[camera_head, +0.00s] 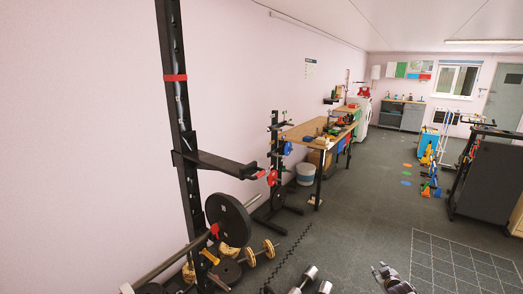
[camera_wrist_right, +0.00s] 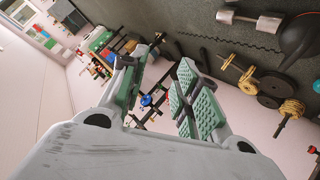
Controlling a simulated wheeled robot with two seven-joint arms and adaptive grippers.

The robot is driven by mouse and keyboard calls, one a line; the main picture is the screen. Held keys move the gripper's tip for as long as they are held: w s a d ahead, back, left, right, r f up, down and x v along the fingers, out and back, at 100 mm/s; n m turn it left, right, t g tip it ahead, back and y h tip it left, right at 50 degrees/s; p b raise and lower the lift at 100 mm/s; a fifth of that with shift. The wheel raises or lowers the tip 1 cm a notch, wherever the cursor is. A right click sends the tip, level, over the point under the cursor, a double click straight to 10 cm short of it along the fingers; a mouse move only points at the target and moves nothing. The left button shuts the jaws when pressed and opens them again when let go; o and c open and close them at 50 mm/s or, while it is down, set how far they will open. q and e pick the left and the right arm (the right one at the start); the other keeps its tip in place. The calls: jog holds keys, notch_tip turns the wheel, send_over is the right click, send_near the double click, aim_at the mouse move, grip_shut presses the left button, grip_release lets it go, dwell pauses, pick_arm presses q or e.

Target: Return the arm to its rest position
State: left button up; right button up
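My right gripper (camera_head: 382,270) shows at the bottom of the head view, low over the dark floor and left of a grid-marked floor area. In the right wrist view its two green-padded fingers (camera_wrist_right: 157,85) stand apart with nothing between them, so it is open and empty. My left gripper is in neither view. A black weight plate (camera_head: 229,220) sits on a bar at the black rack in the head view, well left of the right gripper. Weight plates (camera_wrist_right: 275,84) also show in the right wrist view, beyond the fingers.
A tall black rack post (camera_head: 178,110) stands at the left. Dumbbells (camera_head: 303,279) lie on the floor left of the right gripper. A wooden workbench (camera_head: 305,130) stands along the wall. A dark panel (camera_head: 487,175) stands at the right. The middle floor (camera_head: 355,205) is mostly clear.

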jog(key=s+a+f+g, duration=0.2)
jog(key=s+f, duration=0.5)
jog(key=f, duration=0.2)
jog(key=s+a+f+g, duration=0.1)
jog(key=s+a+f, duration=0.1)
jog(key=s+f, duration=0.7)
jog(key=s+a+f+g+y, duration=0.1)
jog(key=s+a+f, duration=0.35)
jog(key=s, duration=0.25)
jog(key=s+a+f+m+g, duration=0.1)
jog(key=s+a+f+g, duration=0.15)
jog(key=s+f, duration=0.45)
jog(key=s+a+f+g+y, duration=0.1)
jog(key=s+a+f, duration=0.4)
jog(key=s, duration=0.3)
jog(key=s+a+f+g, duration=0.1)
jog(key=s+a+f, duration=0.1)
jog(key=s, duration=0.7)
jog(key=s+a+f+g, duration=0.1)
jog(key=s+a, duration=0.3)
jog(key=s, duration=0.5)
jog(key=s+a+f+g, duration=0.1)
jog(key=s+a+f, duration=0.1)
jog(key=s, duration=0.7)
jog(key=shift+s+a+f+y, duration=0.3)
jog(key=shift+a+y, duration=0.1)
jog(key=shift+a, duration=0.5)
